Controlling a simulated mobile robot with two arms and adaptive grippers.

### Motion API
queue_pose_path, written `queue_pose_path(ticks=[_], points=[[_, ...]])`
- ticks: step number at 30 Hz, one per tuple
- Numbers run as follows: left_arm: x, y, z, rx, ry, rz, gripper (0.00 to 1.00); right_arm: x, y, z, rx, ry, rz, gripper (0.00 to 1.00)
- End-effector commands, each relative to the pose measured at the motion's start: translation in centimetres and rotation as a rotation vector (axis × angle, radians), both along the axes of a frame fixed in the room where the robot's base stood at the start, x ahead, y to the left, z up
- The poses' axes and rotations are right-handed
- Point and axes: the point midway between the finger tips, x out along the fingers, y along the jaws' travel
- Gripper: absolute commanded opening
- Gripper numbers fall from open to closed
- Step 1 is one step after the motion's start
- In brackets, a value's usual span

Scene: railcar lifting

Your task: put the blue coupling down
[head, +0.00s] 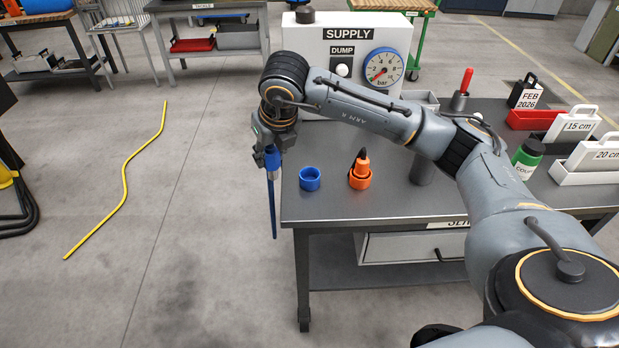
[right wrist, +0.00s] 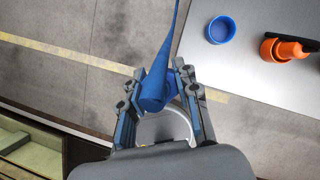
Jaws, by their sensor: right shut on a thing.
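The blue coupling (head: 272,160) is a blue piece with a thin blue hose or rod hanging down from it. My right gripper (head: 268,140) is shut on it and holds it just off the left edge of the grey table, over the floor. In the right wrist view the blue coupling (right wrist: 155,90) sits between the fingers of the right gripper (right wrist: 160,100). A blue ring-shaped holder (head: 310,179) stands on the table to the right of the gripper, apart from it and empty. It also shows in the right wrist view (right wrist: 221,30). My left gripper is out of view.
An orange holder (head: 360,181) with an orange and black coupling stands beside the blue holder. Behind is the white supply box (head: 320,42) with a gauge (head: 383,68). Card trays and a green bottle (head: 527,155) are at the right. A yellow hose (head: 125,180) lies on the floor.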

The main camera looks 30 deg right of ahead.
Motion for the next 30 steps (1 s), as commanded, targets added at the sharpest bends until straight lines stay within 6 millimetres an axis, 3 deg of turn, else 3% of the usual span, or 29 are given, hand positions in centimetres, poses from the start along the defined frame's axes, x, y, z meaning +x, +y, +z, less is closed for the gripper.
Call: queue_pose_path(ticks=[11,15,21,26,30], points=[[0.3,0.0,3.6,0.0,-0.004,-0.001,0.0,2.8,-7.9,-3.1,-0.001,0.005,-0.025,0.0],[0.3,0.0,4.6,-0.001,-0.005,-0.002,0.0,3.6,-10.2,-5.7,-0.001,0.006,-0.021,0.0],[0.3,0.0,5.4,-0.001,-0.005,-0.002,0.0,4.5,-12.1,-8.5,0.002,0.001,-0.017,0.0],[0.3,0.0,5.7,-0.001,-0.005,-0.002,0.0,4.7,-12.9,-9.6,0.0,0.001,-0.016,0.0],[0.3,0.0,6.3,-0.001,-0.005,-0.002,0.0,4.8,-13.0,-11.6,0.002,0.003,-0.015,0.0]])
